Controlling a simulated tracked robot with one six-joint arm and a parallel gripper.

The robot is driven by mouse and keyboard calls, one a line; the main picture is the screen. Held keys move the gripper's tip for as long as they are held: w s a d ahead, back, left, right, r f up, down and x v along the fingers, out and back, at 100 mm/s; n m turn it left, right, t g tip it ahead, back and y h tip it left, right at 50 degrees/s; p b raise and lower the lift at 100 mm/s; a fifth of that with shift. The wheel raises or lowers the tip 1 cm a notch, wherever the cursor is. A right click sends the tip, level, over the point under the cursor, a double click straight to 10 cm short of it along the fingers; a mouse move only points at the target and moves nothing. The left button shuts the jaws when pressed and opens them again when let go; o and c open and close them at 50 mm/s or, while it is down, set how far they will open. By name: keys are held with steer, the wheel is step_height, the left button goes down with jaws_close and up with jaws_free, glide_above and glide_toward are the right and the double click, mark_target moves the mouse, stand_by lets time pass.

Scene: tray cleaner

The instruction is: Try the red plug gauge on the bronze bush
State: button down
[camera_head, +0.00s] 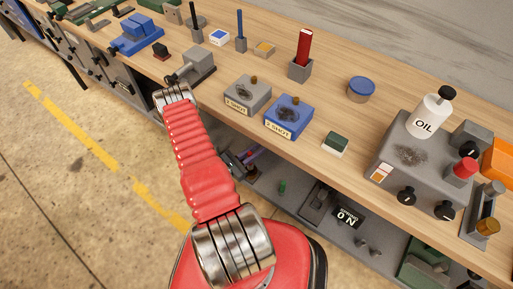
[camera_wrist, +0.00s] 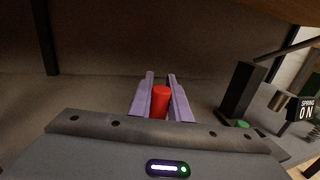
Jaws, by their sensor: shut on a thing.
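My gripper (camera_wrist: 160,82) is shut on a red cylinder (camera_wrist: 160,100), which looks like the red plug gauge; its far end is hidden. In the head view my gripper (camera_head: 254,153) is partly hidden behind my arm, low by the bench's front edge, above the lower shelf. A bronze-coloured cylinder (camera_head: 487,228), likely the bronze bush, sits in a grey fixture at the far right, well away from my gripper. Its bore cannot be seen.
A grey machine (camera_head: 408,160) with an oil bottle (camera_head: 430,118) stands at the bench's right. Grey (camera_head: 247,95) and blue (camera_head: 288,117) blocks stand near the front edge. The lower shelf holds a SPRING ON sign (camera_head: 347,217) and a green piece (camera_head: 282,187). The bench top overhangs this shelf.

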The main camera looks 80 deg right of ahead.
steer(key=shift+f, duration=0.8)
steer(key=shift+f, duration=2.35)
stand_by(1.6)
steer(key=c, duration=1.6)
jaws_free()
steer(key=shift+w+a, duration=0.1)
steer(key=shift+v, duration=6.8)
